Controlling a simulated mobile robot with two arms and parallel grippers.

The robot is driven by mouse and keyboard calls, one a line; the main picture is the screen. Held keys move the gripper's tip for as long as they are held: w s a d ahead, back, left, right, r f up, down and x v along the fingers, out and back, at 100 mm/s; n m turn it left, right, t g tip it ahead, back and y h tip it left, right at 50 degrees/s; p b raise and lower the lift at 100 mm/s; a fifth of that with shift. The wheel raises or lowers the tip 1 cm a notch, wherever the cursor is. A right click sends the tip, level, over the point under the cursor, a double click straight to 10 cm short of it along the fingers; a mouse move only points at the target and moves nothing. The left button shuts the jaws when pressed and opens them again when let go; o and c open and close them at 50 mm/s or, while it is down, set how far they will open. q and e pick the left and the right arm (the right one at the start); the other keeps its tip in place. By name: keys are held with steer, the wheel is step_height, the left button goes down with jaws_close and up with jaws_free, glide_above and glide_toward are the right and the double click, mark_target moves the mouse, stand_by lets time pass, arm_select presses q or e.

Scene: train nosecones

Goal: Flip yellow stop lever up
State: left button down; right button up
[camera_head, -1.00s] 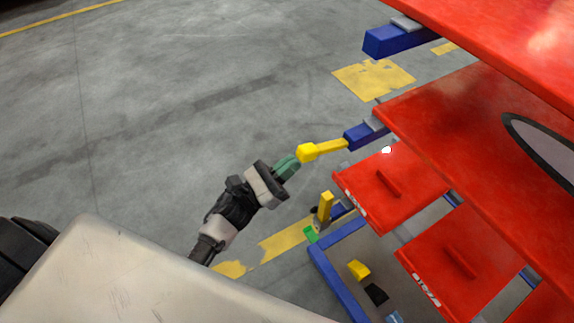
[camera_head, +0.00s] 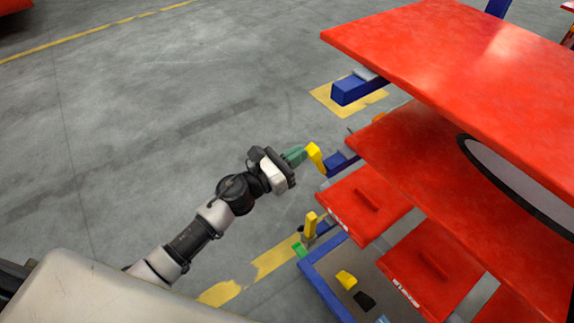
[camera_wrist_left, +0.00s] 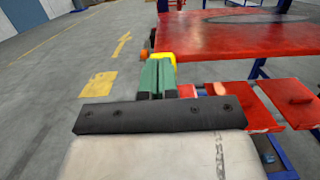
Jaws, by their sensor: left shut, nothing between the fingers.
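The yellow stop lever (camera_head: 315,156) sits at the end of a blue rack arm (camera_head: 340,163), beside the middle red panel. In the head view it now looks short and raised. My left gripper (camera_head: 302,153), with green fingers, is shut and empty, its tips right at the lever; whether they touch it I cannot tell. In the left wrist view the shut fingers (camera_wrist_left: 159,72) point at the yellow lever (camera_wrist_left: 158,56), which is partly hidden behind them. My right gripper is in neither view.
Red panels (camera_head: 430,40) are stacked on the rack at the right. Another yellow lever (camera_head: 310,224) stands upright lower on the blue frame (camera_head: 322,285). Small yellow and black blocks lie on the rack's base. The grey floor to the left is clear.

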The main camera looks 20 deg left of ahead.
mark_target(312, 145)
arm_select(q)
steer(key=shift+w+d+r, duration=0.6)
steer(key=shift+w+d, duration=0.1)
steer(key=shift+w, duration=0.2)
steer(key=shift+w+d+r, duration=0.55)
steer(key=shift+w+d, duration=0.15)
steer(key=shift+w, duration=0.2)
steer(key=shift+r, duration=0.15)
steer(key=shift+w+r, duration=0.1)
steer(key=shift+r, duration=0.1)
steer(key=shift+a, duration=0.15)
